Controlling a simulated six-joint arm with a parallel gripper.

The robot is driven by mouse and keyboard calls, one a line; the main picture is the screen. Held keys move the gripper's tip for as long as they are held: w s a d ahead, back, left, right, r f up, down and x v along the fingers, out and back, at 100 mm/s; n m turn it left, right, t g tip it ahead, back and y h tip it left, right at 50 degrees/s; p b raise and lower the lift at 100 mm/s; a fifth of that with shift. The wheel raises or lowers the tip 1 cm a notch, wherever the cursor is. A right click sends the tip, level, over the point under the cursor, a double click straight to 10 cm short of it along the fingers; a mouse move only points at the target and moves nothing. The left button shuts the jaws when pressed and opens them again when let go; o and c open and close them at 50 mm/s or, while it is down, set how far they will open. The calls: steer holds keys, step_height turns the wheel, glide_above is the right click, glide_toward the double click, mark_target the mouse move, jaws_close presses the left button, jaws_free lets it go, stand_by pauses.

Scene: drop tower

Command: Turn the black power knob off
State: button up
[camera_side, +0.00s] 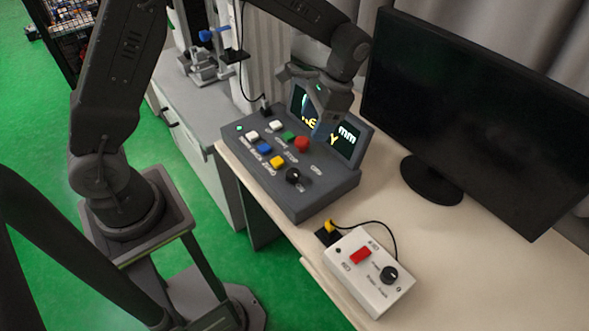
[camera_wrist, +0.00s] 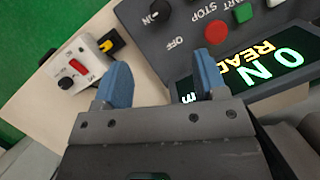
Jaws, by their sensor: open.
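The black power knob (camera_side: 293,175) sits at the front right of the grey control panel (camera_side: 325,198). In the wrist view the knob (camera_wrist: 160,9) is at the top edge and partly cut off, with ON and OFF labels beside it. I cannot tell which label its pointer faces. The panel's screen (camera_wrist: 262,65) shows ON in green and READY in yellow. My gripper (camera_side: 322,131) is over the panel near the screen, behind the knob and apart from it. In the wrist view my gripper (camera_wrist: 160,64) has its blue fingers spread, with nothing between them.
White, green, blue, yellow and red buttons (camera_side: 302,144) lie left of and behind the knob. A white box (camera_side: 365,290) with a red switch and another black knob stands in front. A large monitor (camera_side: 470,115) stands at right. Bare table lies between.

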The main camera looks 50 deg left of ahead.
mark_target(293, 173)
steer(key=x, duration=1.5)
steer(key=shift+w+d+f, duration=0.15)
steer(key=shift+f, duration=0.1)
steer(key=c, duration=0.9)
